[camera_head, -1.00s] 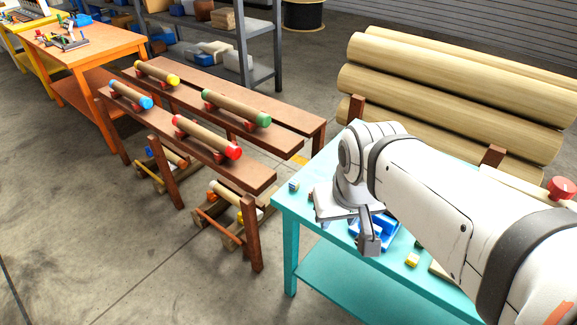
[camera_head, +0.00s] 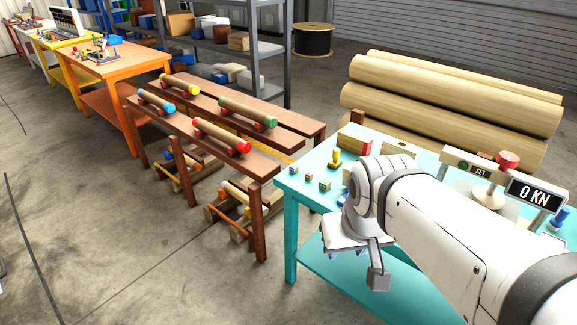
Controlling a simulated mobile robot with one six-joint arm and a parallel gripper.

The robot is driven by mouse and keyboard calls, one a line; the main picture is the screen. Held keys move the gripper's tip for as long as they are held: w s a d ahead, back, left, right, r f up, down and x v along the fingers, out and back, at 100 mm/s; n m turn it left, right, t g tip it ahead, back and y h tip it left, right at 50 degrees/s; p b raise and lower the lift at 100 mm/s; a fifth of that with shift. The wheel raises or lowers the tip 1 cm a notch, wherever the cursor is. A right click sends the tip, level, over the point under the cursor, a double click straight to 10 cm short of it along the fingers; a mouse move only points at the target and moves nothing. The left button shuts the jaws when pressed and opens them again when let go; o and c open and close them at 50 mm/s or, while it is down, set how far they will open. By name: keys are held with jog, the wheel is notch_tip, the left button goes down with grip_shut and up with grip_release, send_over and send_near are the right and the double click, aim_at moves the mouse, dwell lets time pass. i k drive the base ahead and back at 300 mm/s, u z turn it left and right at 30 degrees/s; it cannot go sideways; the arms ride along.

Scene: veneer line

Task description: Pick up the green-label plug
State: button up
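Several small light-coloured plugs stand near the left end of the teal table: one at the left edge (camera_head: 294,170), one beside it (camera_head: 308,175) and one slightly nearer (camera_head: 325,185). Their coloured labels are too small for me to say surely which is green. My gripper (camera_head: 372,265) hangs at the end of my white arm, over the table's front edge and nearer the camera than these plugs. It touches none of them. Its fingers are partly hidden, so I cannot tell whether it is open.
On the teal table (camera_head: 298,205) stand a yellow peg (camera_head: 335,158), a red-ended block (camera_head: 354,141) and a press with a "0 KN" display (camera_head: 535,193). Large logs (camera_head: 450,100) lie behind. A brown rack (camera_head: 200,125) with colour-ended rolls stands left. Floor in front is clear.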

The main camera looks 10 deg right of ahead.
aim_at(326, 183)
jog(key=z, duration=0.2)
jog(key=i, duration=0.9)
jog(key=u, duration=0.1)
